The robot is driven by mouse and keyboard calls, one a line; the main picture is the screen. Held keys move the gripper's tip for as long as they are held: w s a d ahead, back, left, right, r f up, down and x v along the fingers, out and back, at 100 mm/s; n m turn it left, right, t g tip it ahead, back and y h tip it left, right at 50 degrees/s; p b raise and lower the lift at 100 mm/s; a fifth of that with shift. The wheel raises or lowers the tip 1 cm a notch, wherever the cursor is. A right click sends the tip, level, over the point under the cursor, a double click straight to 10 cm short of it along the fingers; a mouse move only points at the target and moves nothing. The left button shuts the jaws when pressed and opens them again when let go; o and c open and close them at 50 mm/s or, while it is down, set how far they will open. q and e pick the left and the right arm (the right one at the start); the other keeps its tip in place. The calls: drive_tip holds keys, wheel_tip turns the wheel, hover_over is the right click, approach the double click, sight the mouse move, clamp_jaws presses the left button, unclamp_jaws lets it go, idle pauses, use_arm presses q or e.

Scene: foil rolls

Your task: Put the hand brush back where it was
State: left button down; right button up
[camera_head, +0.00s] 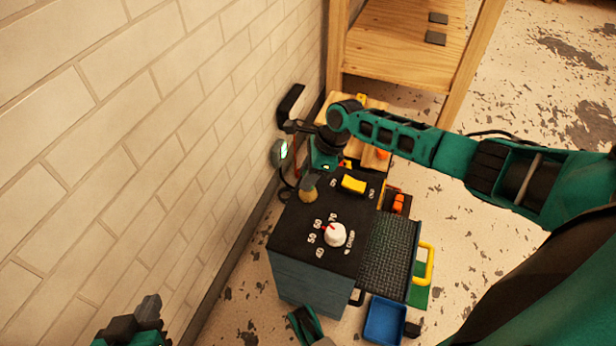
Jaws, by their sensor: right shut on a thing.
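My right arm reaches in from the right, above the black-topped machine. Its gripper (290,127) is close to the brick wall. It is shut on a dark, elongated thing (291,102), which appears to be the hand brush. The brush is raised beside the wall and tilted; its bristles cannot be made out, and the grip itself is small and dark. My left gripper (150,308) is at the bottom left, in front of the wall and far from the brush. Its fingers are partly visible, but their opening is unclear.
The machine (300,240) has a white dial (335,234) and a yellow switch (353,184) on top. A round gauge (279,152) is close to the wall. A blue tray (384,320) lies at the machine's front right. A wooden shelf (400,55) stands behind.

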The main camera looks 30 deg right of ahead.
drive_tip(key=shift+r, duration=0.1)
drive_tip(key=o, duration=1)
drive_tip(key=shift+o, duration=0.2)
